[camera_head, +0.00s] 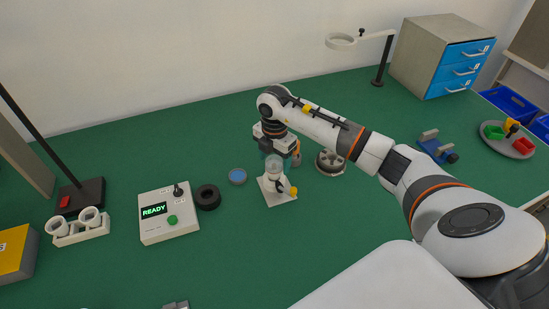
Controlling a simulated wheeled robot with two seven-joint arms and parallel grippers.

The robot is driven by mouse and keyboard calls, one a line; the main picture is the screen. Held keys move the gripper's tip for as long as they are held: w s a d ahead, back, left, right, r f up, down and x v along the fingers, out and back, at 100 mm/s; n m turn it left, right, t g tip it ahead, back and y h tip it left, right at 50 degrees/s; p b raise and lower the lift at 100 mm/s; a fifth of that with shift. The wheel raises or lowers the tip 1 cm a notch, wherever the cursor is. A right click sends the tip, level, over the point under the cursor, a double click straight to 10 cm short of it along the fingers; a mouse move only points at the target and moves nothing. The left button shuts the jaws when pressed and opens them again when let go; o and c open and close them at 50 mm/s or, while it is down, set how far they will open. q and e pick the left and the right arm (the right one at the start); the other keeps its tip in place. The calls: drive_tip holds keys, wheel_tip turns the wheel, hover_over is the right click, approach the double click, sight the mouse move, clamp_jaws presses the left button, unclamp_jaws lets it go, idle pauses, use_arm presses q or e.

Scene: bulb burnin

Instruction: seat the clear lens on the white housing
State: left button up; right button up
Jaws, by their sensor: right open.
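The white housing (275,178) stands upright on a white square base (273,197) with a yellow knob, near the middle of the table. A pale, see-through dome that looks like the clear lens (273,162) is at the top of the housing, between my gripper's fingers. I cannot tell whether it is fully seated or tilted. My right gripper (281,157) is open, pointing down directly over the housing, with its fingers around the lens area. The gripper partly hides the top of the lens. My left gripper is not in view.
Left of the housing are a blue disc (237,176), a black ring (207,197) and a control box (168,213) reading READY. A round metal part (330,162) stands close to the right. White holder cups (78,226) are at far left.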

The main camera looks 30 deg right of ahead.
sight(275, 159)
wheel_tip(275, 159, up, 12)
drive_tip(key=b, duration=0.1)
drive_tip(key=shift+b, duration=0.3)
idle(0.6)
